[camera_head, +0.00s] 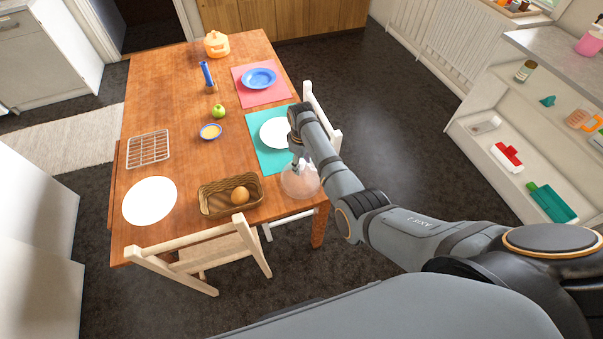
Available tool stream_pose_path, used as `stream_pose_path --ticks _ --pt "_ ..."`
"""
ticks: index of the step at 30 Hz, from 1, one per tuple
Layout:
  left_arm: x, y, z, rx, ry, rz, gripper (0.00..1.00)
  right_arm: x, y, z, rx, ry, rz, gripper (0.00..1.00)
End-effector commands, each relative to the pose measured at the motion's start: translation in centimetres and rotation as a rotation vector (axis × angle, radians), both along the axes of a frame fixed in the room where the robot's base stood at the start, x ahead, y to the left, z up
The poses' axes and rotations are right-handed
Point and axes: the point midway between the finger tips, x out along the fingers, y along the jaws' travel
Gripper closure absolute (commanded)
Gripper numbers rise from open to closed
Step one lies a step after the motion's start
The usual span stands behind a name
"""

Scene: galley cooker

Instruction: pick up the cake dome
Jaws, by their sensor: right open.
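The cake dome (298,184) is clear and rounded, and stands near the right front corner of the wooden table (185,92). My right arm reaches in from the right, and my right gripper (299,163) points down at the top of the dome. The gripper is open; its fingers are small here and partly hidden by my wrist. I cannot tell whether they touch the dome. My left gripper is not in view.
A basket (218,204) with an orange ball-shaped item (240,194) lies left of the dome. A white plate (276,132) on a teal mat (258,150) lies behind it. Chairs (210,252) stand at the front and right (322,122).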

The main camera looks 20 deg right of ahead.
Motion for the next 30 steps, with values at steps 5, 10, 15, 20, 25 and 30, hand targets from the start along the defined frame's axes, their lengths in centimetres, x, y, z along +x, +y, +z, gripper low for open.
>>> stream_pose_path --ticks 5,10,15,20,25,30 --pt "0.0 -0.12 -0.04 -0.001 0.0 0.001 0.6 0.03 -0.01 -0.73 0.0 -0.001 -0.001 0.51" --pt "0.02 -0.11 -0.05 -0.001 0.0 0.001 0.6 0.01 0.0 -0.72 0.001 -0.001 -0.001 0.58" --pt "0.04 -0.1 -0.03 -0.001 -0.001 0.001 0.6 0.0 0.01 -0.72 0.001 -0.001 -0.001 0.81" --pt "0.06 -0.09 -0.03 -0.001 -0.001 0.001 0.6 0.0 0.01 -0.72 0.001 -0.001 -0.001 1.0" --pt "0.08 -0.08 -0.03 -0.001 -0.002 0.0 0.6 0.0 0.02 -0.72 0.001 -0.001 -0.001 1.0" --pt "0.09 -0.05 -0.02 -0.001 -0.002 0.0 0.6 0.02 0.03 -0.69 0.001 -0.001 0.0 1.0"
